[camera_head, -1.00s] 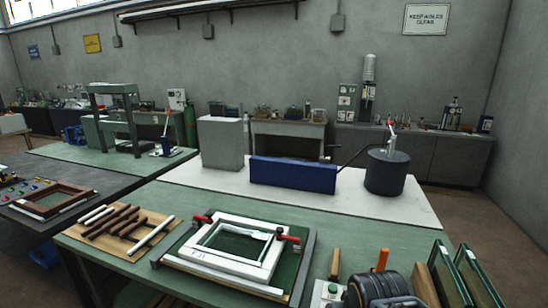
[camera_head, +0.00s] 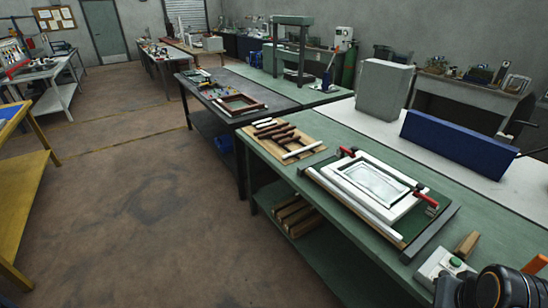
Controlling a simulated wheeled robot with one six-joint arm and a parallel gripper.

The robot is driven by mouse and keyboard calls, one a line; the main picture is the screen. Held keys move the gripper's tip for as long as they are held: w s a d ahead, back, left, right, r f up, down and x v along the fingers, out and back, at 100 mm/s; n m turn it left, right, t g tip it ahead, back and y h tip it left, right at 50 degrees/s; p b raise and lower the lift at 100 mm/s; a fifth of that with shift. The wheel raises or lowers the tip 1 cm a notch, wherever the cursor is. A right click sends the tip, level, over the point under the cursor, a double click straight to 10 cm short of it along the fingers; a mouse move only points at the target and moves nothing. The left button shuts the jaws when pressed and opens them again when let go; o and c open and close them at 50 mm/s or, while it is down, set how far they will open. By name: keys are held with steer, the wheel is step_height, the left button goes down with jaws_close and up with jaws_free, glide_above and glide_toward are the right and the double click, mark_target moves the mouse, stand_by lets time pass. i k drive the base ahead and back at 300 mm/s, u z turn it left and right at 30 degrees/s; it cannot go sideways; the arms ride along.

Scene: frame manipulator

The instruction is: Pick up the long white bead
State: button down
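A long white bead (camera_head: 304,151) lies at the right end of a tan board (camera_head: 308,141) on the green bench. Several dark brown strips (camera_head: 277,132) lie beside it on the board, with shorter white strips (camera_head: 264,122) at the far left end. Another white strip (camera_head: 350,207) runs along the near side of a white frame (camera_head: 372,186) on the bench. The frame's opening looks pale and glossy; I cannot tell whether glass or a reflection causes this. My gripper is not in view.
Red-handled clamps (camera_head: 425,197) hold the white frame. A blue block (camera_head: 455,138) stands behind it. A dark table (camera_head: 243,105) with a brown frame adjoins the bench on the left. The brown floor (camera_head: 130,200) between the bench and the yellow table (camera_head: 32,170) is open.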

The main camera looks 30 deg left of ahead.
mark_target(293, 153)
steer(key=z, duration=0.4)
steer(key=k, duration=0.2)
steer(key=u, duration=1.85)
steer(key=i, duration=1.65)
steer(key=z, duration=0.9)
